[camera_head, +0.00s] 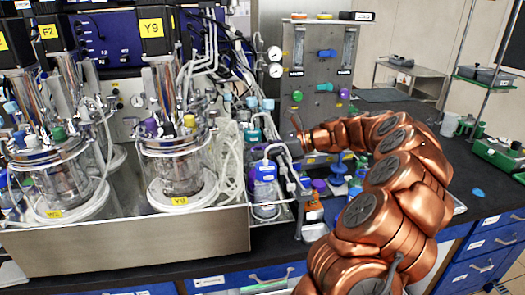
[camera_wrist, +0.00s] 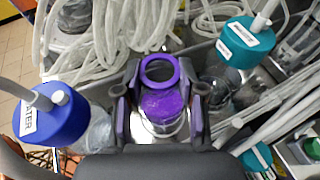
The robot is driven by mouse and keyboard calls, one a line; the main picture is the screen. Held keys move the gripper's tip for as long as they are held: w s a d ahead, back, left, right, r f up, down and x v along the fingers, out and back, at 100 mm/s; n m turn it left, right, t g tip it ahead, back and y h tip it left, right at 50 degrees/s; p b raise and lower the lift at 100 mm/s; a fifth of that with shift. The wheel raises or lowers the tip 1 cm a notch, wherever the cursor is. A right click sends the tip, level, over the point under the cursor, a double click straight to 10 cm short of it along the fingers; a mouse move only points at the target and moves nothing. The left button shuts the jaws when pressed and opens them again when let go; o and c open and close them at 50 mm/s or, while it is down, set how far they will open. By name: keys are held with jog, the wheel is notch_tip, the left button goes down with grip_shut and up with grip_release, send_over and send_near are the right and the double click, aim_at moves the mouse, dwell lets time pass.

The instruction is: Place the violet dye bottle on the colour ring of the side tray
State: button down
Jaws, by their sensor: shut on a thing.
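In the wrist view my gripper (camera_wrist: 160,95) has one finger on each side of the violet dye bottle (camera_wrist: 164,106) and is shut on it. The bottle's violet top faces the camera, with clear glass below it. A violet ring (camera_wrist: 178,72) shows just beyond the bottle top, close to it in the picture. I cannot tell whether the two touch or how high the bottle is. In the head view my gripper (camera_head: 297,136) is at the left end of the copper arm, beside the reactor bench. The held bottle is not clearly visible there.
A blue-capped water bottle (camera_wrist: 50,118) stands left of my gripper, and a teal-capped bottle (camera_wrist: 246,40) right of it. Pale tubing (camera_wrist: 85,35) crowds the far side. In the head view, glass reactors (camera_head: 178,165) stand left, and a grey valve panel (camera_head: 320,70) stands behind.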

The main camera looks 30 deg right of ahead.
jog(key=c, duration=0.7)
grip_release()
jog(key=shift+f, duration=0.1)
jog(key=shift+s+d+r, duration=0.15)
jog(key=shift+d+r, duration=0.1)
jog(key=b+v, duration=0.2)
jog(key=v, duration=0.9)
jog(key=shift+s, duration=0.2)
jog(key=shift+d, duration=0.1)
